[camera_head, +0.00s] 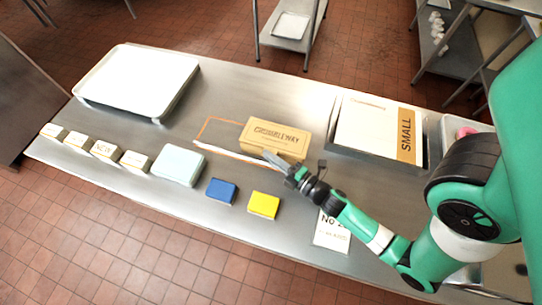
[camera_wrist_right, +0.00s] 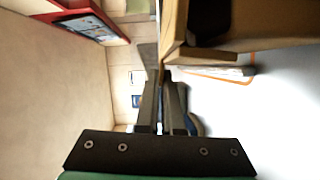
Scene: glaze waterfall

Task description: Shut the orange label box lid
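A tan box (camera_head: 275,138) with dark lettering stands at the middle of the steel table. I take it as the task's box; whether its lid is fully shut is unclear in the head view. In the right wrist view the tan box (camera_wrist_right: 240,32) fills the upper right, with a dark area and a flap-like lower edge. My right gripper (camera_head: 268,157) is at the box's near left side; in the wrist view its tips (camera_wrist_right: 163,76) are by the box's lower left corner. The fingers are close together with nothing clearly between them. Contact is unclear. My left gripper is out of view.
An orange outline (camera_head: 212,123) lies left of the box. A white tray (camera_head: 135,78) is at far left. Small cartons, a pale box (camera_head: 179,165), a blue block (camera_head: 221,191) and a yellow block (camera_head: 264,205) line the near edge. A "SMALL" package (camera_head: 375,130) lies right.

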